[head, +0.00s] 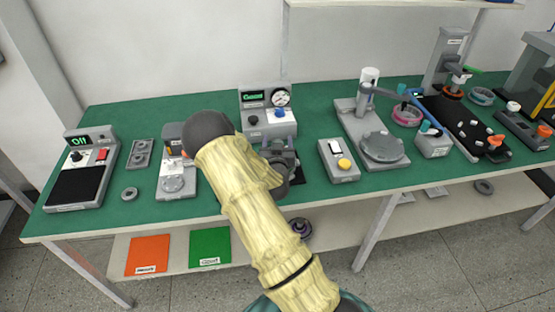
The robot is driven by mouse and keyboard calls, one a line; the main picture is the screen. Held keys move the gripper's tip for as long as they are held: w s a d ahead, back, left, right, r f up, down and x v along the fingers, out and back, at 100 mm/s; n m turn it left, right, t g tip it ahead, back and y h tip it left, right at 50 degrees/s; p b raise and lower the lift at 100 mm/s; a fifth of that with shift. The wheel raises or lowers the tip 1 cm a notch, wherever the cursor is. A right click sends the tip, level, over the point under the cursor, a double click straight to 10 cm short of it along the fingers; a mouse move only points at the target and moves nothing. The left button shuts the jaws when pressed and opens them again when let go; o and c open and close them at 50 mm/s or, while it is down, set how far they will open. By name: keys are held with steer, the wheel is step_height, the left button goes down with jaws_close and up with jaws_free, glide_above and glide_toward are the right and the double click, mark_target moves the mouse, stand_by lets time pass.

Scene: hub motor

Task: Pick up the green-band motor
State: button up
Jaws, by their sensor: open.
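My gripper (286,160) is a grey mechanism over the middle of the green bench, mostly hidden behind my pale yellow arm. It is open, in front of the grey tester with a round dial (266,110). I cannot make out a motor with a clear green band. A dark round motor-like part (302,229) is on the lower shelf, just right of my arm; its band colour is too small to tell. A ring with a greenish edge (481,96) lies at the bench's back right, and a pink-edged ring (406,116) lies left of it.
The green bench (225,205) holds a scale-like device (85,170) at left, a switch box (338,160) and a press with a round plate (382,147). Orange (148,255) and green (210,247) mats lie on the lower shelf. Bare bench shows along the front.

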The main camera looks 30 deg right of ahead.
stand_by(0.4)
jaws_close()
steer(key=shift+r, duration=0.15)
